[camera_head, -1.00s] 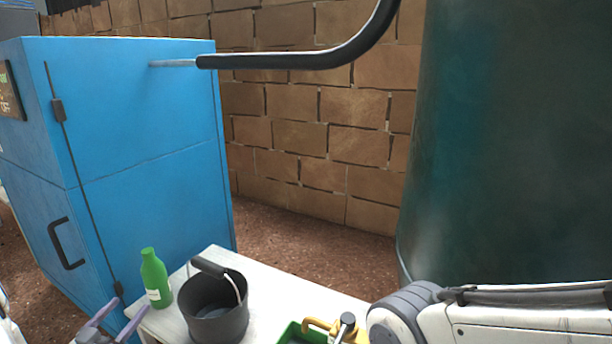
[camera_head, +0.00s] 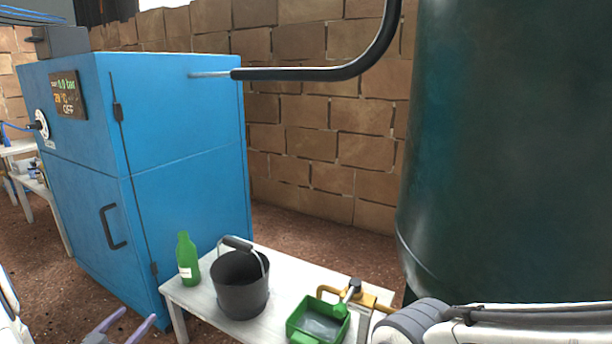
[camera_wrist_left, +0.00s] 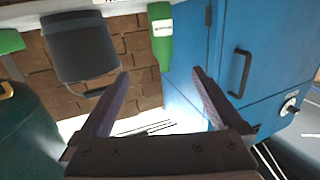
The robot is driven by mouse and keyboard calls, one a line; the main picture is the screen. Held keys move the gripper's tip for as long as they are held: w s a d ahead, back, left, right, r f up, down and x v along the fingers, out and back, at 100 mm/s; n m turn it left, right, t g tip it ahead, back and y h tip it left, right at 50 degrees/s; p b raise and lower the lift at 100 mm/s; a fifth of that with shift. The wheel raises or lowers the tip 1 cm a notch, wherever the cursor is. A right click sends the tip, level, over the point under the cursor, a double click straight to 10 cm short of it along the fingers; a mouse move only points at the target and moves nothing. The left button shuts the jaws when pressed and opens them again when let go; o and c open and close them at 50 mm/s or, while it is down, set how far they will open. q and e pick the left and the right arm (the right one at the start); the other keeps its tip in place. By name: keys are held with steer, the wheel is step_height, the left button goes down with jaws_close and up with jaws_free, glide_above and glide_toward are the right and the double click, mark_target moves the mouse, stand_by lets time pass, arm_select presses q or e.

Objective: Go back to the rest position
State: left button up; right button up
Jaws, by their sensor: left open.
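My left gripper (camera_head: 138,316) is at the bottom left of the head view. Its two purple-grey fingers are apart with nothing between them. In the left wrist view the gripper (camera_wrist_left: 160,72) also shows spread, empty fingers. My right gripper is out of view; only a white and grey part of my right arm shows at the lower right of the head view. A green bottle (camera_head: 188,259) and a dark bucket (camera_head: 240,288) stand on a white table (camera_head: 197,298), apart from my left gripper. The bottle (camera_wrist_left: 161,48) and bucket (camera_wrist_left: 82,50) also show in the left wrist view.
A blue cabinet (camera_head: 190,150) stands behind the table at the left. A large dark green tank (camera_head: 500,160) fills the right. Brown floor (camera_head: 40,265) is clear at the left.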

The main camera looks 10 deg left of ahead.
arm_select(q)
steer(key=w+d+r+g+y, duration=0.1)
steer(key=w+d+r+g, duration=0.1)
steer(key=w+d+g, duration=0.3)
steer(key=w+d+r+g+y, duration=0.1)
steer(key=d+g, duration=0.2)
steer(key=d, duration=0.5)
steer(key=s+d+r+g, duration=0.3)
steer(key=s+d+g, duration=0.4)
steer(key=s+d, duration=1)
steer(key=s+d+r+m+h+p, duration=0.2)
steer(key=s+d+r+p, duration=0.3)
steer(key=d+r+p, duration=0.4)
steer(key=s+d+r+m+g+p, duration=0.2)
steer(key=s+d+r+m+p, duration=0.25)
steer(key=s+r+p, duration=0.65)
step_height(320, 180, up, 38)
steer(key=w+p, duration=0.1)
steer(key=p, duration=3.1)
steer(key=shift+w+d, duration=0.2)
steer(key=shift+w, duration=0.2)
